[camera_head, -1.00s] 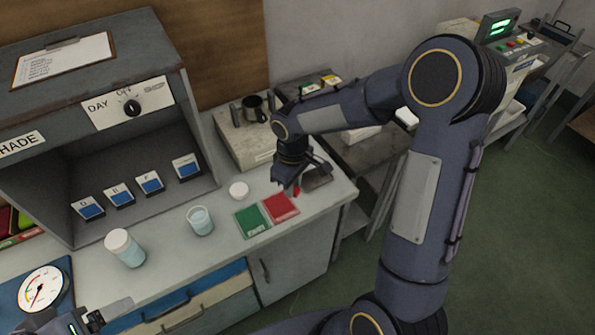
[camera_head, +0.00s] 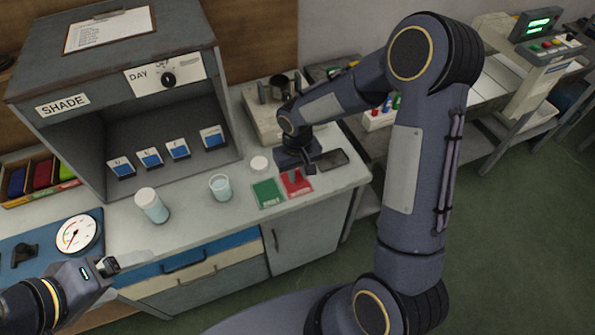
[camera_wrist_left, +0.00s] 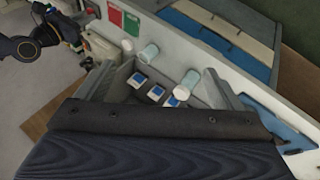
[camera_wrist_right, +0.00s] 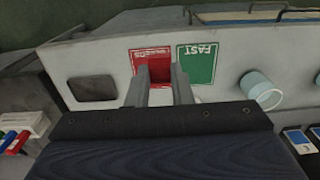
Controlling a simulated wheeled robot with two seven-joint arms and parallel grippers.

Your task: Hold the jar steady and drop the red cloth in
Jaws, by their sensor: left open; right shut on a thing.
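The open jar (camera_head: 220,187) is clear with pale blue liquid and stands upright on the counter. It also shows in the right wrist view (camera_wrist_right: 262,90). My right gripper (camera_head: 304,170) is shut on the red cloth, a small dark red piece between its fingers (camera_wrist_right: 160,72), over the red card (camera_wrist_right: 138,58) and right of the jar in the head view. Whether the cloth touches the card is unclear.
A white-lidded jar (camera_head: 152,205) stands left of the open jar. A loose white lid (camera_head: 259,163) lies behind it, and a green card (camera_head: 267,194) lies to its right. The shade cabinet (camera_head: 62,107) stands behind. A dial gauge (camera_head: 77,233) is at left.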

